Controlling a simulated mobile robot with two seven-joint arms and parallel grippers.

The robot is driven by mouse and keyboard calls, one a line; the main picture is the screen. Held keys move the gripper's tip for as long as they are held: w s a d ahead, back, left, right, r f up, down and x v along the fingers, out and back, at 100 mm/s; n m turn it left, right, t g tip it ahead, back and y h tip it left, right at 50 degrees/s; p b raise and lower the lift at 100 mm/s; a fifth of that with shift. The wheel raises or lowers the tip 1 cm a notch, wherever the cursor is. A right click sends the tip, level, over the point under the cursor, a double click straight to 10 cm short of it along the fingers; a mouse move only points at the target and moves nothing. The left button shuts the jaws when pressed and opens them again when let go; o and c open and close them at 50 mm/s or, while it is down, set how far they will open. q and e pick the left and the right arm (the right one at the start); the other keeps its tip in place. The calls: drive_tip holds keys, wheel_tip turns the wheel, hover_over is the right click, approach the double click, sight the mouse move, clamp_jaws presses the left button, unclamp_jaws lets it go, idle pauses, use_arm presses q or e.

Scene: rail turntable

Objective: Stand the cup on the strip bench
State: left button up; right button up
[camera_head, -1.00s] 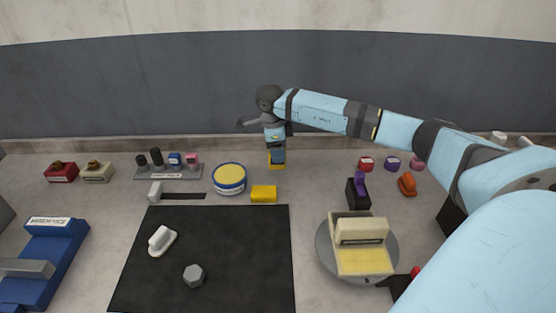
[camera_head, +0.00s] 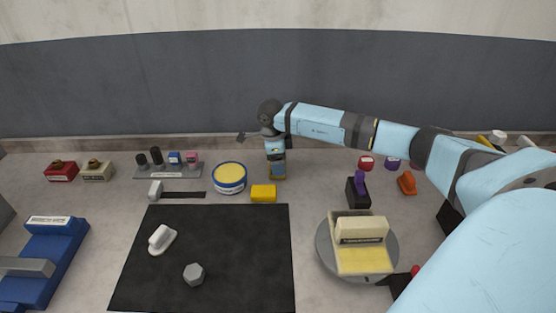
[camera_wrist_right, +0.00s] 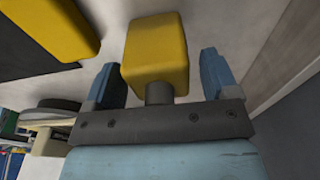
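My right gripper (camera_head: 277,172) points down at the back of the worktop. Its two blue fingers (camera_wrist_right: 160,78) are apart in the right wrist view. A yellow block (camera_wrist_right: 155,50) with a dark round stem (camera_wrist_right: 159,93) shows between them, with gaps visible on both sides. In the head view my gripper mostly hides this block. I cannot pick out a cup with certainty. Small red (camera_head: 366,162) and purple (camera_head: 392,163) items stand at the back right. I cannot tell which thing is the strip bench. My left gripper is not in view.
A second yellow block (camera_head: 264,194) lies just in front of my gripper. A round yellow-topped tin (camera_head: 229,177) is left of it. A rack (camera_head: 168,172) of small pieces stands farther left. A black mat (camera_head: 235,250) and a turntable (camera_head: 327,258) lie nearer me.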

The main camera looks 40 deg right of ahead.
wheel_tip(320, 180, up, 12)
drive_tip(key=w+a, duration=0.1)
drive_tip(key=shift+r+b, duration=0.15)
drive_tip(key=shift+b, duration=0.15)
drive_tip(key=shift+a, duration=0.1)
idle(0.6)
